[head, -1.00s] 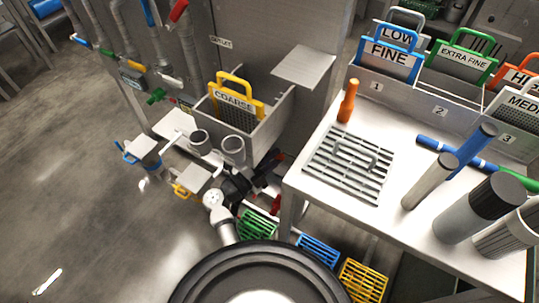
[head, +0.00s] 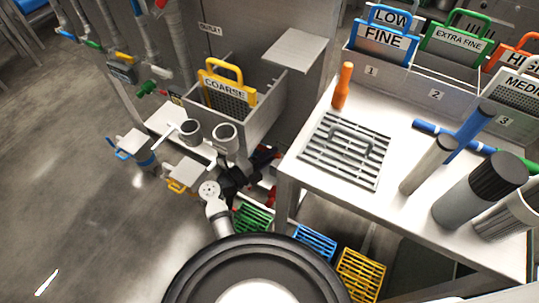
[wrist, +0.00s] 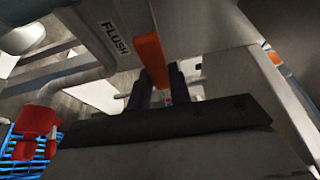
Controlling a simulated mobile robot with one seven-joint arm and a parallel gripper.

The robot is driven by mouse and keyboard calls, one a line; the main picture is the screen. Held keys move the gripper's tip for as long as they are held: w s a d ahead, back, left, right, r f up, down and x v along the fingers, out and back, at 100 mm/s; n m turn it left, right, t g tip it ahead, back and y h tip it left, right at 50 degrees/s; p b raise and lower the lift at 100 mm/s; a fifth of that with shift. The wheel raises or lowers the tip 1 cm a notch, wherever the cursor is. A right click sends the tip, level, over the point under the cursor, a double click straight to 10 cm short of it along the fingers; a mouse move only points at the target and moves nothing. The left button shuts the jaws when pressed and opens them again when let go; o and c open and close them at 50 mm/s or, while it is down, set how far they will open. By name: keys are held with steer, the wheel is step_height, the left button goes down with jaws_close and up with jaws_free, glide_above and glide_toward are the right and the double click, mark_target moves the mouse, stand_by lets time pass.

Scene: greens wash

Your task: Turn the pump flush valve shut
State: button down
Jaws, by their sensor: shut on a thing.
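The orange-red handle of the flush valve (wrist: 150,60) shows in the wrist view, beside a pale panel with a FLUSH label (wrist: 115,38). My gripper (wrist: 157,88) has its two dark fingers on either side of the handle's lower end and is shut on it. In the head view my gripper (head: 264,158) is a dark shape low beside the sink stand, under the raised grey shelf. The handle's far end and the valve body are largely hidden there by my gripper and the stand.
The COARSE basket (head: 228,96) stands in a metal bin close above my gripper. The table with a grey grate (head: 345,150) is just right of it. Green, blue and yellow crates (head: 315,243) lie below. Open floor (head: 80,210) is at left.

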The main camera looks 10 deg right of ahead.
steer(key=c, duration=1.3)
jaws_free()
steer(key=b+v, duration=0.2)
steer(key=v, duration=1.2)
steer(key=shift+w, duration=0.1)
steer(key=shift+a, duration=0.15)
